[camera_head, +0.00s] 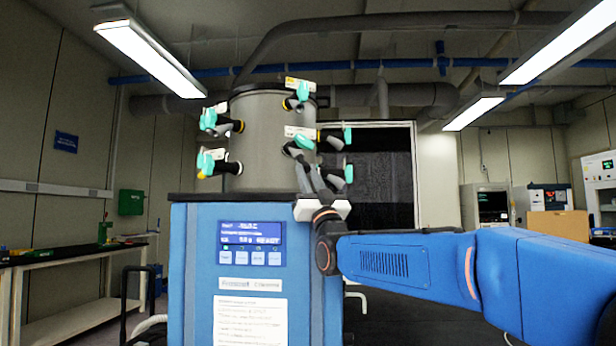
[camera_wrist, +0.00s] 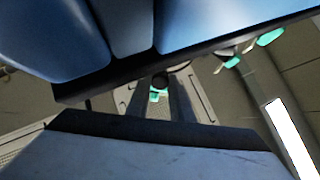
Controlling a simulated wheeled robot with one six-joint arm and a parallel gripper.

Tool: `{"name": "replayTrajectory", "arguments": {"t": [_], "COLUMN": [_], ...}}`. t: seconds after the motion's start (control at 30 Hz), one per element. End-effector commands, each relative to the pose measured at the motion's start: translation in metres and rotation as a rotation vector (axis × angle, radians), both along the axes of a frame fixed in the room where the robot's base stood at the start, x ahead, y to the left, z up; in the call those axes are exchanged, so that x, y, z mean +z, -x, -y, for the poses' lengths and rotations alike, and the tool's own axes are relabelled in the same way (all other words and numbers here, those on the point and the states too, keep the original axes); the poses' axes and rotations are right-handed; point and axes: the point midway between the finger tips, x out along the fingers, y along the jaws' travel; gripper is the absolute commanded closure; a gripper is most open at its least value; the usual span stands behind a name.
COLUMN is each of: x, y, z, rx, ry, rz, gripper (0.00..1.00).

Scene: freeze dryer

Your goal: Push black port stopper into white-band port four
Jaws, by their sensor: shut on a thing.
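My gripper (camera_head: 304,162) reaches up to the front of the grey drum (camera_head: 262,130), just below a front port with a teal valve (camera_head: 302,142). In the wrist view the two dark fingers of my gripper (camera_wrist: 164,90) are shut on a small round black thing, which looks like the black port stopper (camera_wrist: 160,81). A teal valve part (camera_wrist: 156,96) shows close between the fingers. The fingers hide the stopper in the head view. I cannot tell whether the stopper touches a port. The port numbers and a white band are too small to make out.
Other ports with teal valves stand on the drum: upper left (camera_head: 209,118), lower left (camera_head: 206,162), top (camera_head: 302,91), upper right (camera_head: 347,136) and lower right (camera_head: 348,173). The blue cabinet (camera_head: 190,270) with its dark top edge stands below the drum.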

Motion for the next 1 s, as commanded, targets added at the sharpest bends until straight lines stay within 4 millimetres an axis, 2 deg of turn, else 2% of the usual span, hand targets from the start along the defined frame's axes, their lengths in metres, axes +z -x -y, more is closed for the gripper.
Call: {"name": "replayTrajectory", "arguments": {"t": [1.0], "x": [0.006], "y": [-0.0065], "z": [-0.0034], "rx": [0.0], "ry": [0.0], "rz": [0.0], "gripper": [1.0]}}
